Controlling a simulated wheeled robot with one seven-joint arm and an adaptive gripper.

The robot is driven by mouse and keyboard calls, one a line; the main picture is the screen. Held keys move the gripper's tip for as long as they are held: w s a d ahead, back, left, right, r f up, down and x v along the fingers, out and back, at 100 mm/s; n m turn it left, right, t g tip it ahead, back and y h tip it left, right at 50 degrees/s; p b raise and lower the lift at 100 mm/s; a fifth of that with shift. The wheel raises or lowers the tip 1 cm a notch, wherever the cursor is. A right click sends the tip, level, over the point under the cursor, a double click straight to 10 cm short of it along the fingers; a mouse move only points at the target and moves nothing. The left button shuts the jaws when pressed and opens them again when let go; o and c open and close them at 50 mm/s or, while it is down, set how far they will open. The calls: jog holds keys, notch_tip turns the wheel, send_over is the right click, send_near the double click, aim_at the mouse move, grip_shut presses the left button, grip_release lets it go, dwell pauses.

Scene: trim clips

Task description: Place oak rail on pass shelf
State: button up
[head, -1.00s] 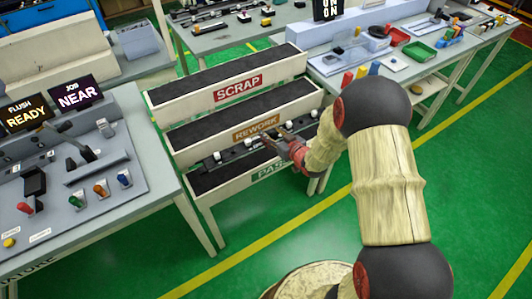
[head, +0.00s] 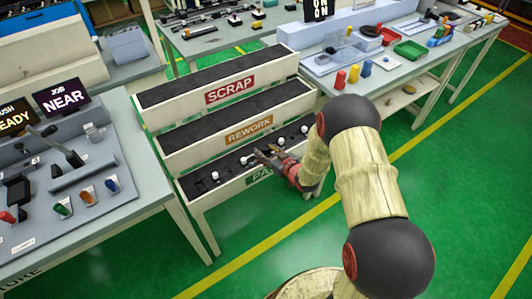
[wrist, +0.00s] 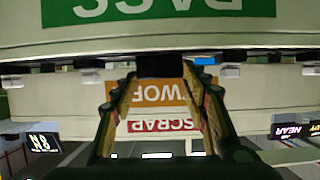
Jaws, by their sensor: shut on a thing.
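My gripper (head: 268,155) is at the pass shelf (head: 232,196), the lowest tier, with its fingers over the front edge. It is shut on the oak rail (head: 230,168), a long dark bar with white and dark knobs along it. The rail lies along the dark bed of the pass shelf, low and near level; whether it touches the bed cannot be told. In the wrist view, which is upside down, a dark part of the rail (wrist: 160,66) sits between the finger tips, behind the green pass label (wrist: 150,8).
The rework tier (head: 250,130) and scrap tier (head: 230,90) rise behind the pass shelf, both bare. A control desk (head: 130,190) stands at left, and a workbench (head: 400,80) with coloured pieces at right. Green floor in front is clear.

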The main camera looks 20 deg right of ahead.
jog(key=o, duration=1.4)
